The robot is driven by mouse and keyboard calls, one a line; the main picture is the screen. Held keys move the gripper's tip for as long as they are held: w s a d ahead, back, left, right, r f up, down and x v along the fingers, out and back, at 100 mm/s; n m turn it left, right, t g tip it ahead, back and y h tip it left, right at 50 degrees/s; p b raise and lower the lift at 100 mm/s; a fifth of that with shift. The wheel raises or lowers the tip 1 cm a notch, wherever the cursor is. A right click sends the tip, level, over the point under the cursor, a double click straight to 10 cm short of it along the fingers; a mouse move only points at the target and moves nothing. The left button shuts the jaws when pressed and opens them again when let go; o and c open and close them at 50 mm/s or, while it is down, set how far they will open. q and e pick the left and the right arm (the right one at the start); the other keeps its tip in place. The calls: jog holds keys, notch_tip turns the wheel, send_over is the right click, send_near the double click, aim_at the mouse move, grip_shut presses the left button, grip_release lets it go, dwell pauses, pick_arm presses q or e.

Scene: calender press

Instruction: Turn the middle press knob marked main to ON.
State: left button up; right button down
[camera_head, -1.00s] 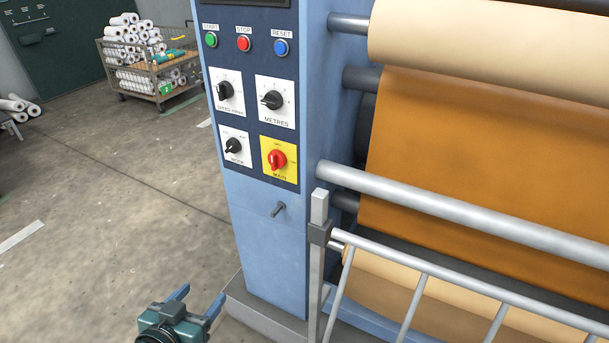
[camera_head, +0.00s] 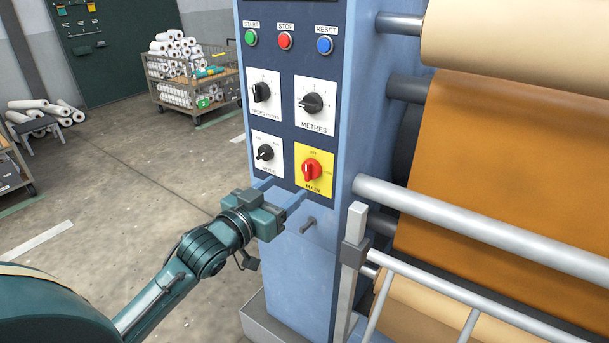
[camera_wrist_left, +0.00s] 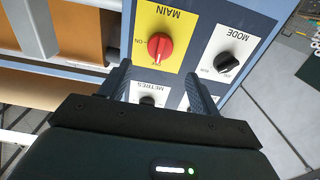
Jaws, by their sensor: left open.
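The main knob (camera_head: 312,170) is red and sits on a yellow plate at the lower right of the blue control panel. Its handle stands about upright, toward the OFF mark at the plate's top. In the left wrist view the panel appears upside down, and the red knob (camera_wrist_left: 160,46) shows just beyond and between the fingertips. My left gripper (camera_head: 282,192) is open and empty, its fingers pointing at the panel just below the mode and main plates. It appears apart from the knob; the exact gap is unclear. My right gripper is not in view.
The black mode knob (camera_head: 265,152) is left of main, with the speed knob (camera_head: 262,92) and metres knob (camera_head: 312,103) above. A rail post (camera_head: 353,250) and rollers stand to the right. Floor at left is open.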

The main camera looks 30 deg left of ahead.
aim_at(306, 172)
pick_arm(q)
jog(key=w, duration=0.5)
jog(key=w+d, duration=0.1)
jog(key=w, duration=0.1)
jog(key=shift+w, duration=0.3)
jog(key=c, duration=1)
jog(key=shift+o, duration=0.2)
